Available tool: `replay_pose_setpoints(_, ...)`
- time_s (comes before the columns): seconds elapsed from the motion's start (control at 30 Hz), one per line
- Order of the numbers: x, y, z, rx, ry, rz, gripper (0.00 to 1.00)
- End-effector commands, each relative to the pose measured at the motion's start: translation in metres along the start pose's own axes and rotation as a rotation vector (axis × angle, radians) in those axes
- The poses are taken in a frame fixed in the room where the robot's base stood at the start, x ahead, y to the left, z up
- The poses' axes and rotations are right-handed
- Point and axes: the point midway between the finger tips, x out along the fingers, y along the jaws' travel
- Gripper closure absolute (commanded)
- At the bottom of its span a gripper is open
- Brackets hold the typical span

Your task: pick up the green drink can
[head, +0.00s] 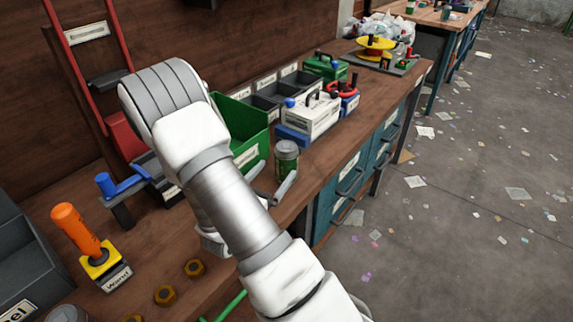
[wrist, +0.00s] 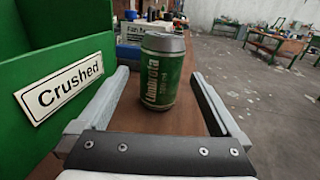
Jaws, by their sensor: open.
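The green drink can (wrist: 160,75) stands upright on the wooden bench, with a silver top and white lettering. In the wrist view it is ahead of my gripper (wrist: 157,90), roughly centred between the two open fingers, with no visible contact. In the head view the can (head: 286,158) stands near the bench's front edge, and my gripper (head: 272,190) is beside it, its fingers partly hidden behind my arm.
A green bin (wrist: 70,60) labelled "Crushed" is close to the left finger. Beyond the can stand a white toolbox (head: 312,115) and grey bins (head: 265,100).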

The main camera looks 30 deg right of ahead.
Motion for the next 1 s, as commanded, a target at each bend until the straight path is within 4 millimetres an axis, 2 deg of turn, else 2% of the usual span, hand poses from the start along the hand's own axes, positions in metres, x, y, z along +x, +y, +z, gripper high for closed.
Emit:
replay_pose_setpoints(0.1, 0.014, 0.0, 0.0, 0.002, 0.001, -0.001, 0.0)
replay_pose_setpoints(0.27, 0.023, -0.001, 0.0, 0.002, 0.0, -0.002, 0.0)
replay_pose_setpoints(0.6, 0.067, -0.003, 0.001, 0.002, 0.0, -0.001, 0.0)
replay_pose_setpoints(0.87, 0.07, -0.002, 0.002, 0.001, 0.001, 0.001, 0.0)
replay_pose_setpoints(1.0, 0.07, -0.002, 0.002, 0.001, 0.001, 0.001, 0.22)
